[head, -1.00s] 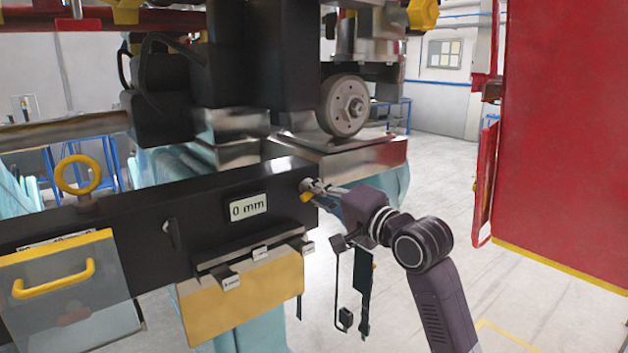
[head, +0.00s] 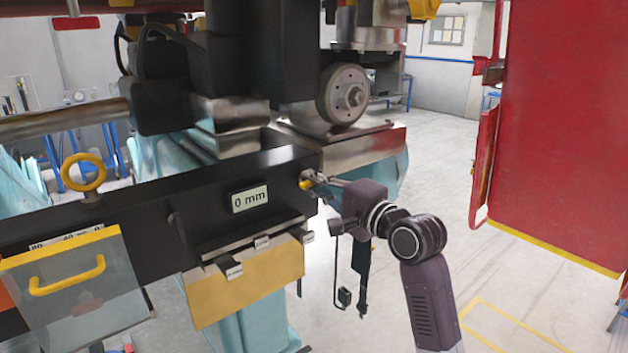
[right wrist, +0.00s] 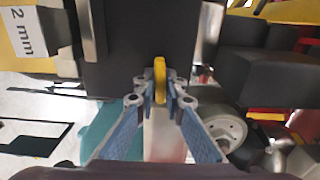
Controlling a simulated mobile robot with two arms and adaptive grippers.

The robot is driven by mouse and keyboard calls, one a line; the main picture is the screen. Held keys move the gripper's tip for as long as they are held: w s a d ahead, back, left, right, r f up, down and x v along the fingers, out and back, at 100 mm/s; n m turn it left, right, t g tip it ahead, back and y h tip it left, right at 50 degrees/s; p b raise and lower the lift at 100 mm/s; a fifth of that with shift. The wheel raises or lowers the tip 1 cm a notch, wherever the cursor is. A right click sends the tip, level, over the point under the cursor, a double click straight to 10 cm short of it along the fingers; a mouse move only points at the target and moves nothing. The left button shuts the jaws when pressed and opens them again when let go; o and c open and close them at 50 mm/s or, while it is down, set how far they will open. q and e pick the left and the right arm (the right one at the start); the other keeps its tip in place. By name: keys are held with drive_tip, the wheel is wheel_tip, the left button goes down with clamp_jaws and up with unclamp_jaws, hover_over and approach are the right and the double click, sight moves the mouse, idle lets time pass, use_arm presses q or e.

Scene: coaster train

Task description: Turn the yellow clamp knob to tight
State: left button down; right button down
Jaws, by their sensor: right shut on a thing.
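The yellow clamp knob (right wrist: 159,80) sits on the end of the black beam (head: 150,198), and only a small part of it (head: 306,184) shows in the head view. My right gripper (head: 314,181) reaches it from the right. In the right wrist view, the two fingers of my right gripper (right wrist: 160,98) stand on either side of the knob and are shut on it. The knob looks like a thin upright yellow bar there. No tight or loose mark is readable. My left gripper is not in view.
A display (head: 250,199) on the beam reads 0 mm. A yellow block (head: 245,290) hangs below it, and a clear guard with a yellow handle (head: 67,275) is at left. A grey wheel (head: 342,95) is above. A red panel (head: 565,130) stands right; floor between is clear.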

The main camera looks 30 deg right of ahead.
drive_tip(key=shift+r, duration=0.1)
idle(0.8)
drive_tip(key=c, duration=2)
unclamp_jaws()
drive_tip(key=shift+w, duration=0.1)
drive_tip(key=shift+c, duration=0.2)
drive_tip(key=s, duration=1.2)
drive_tip(key=shift+d, duration=0.45)
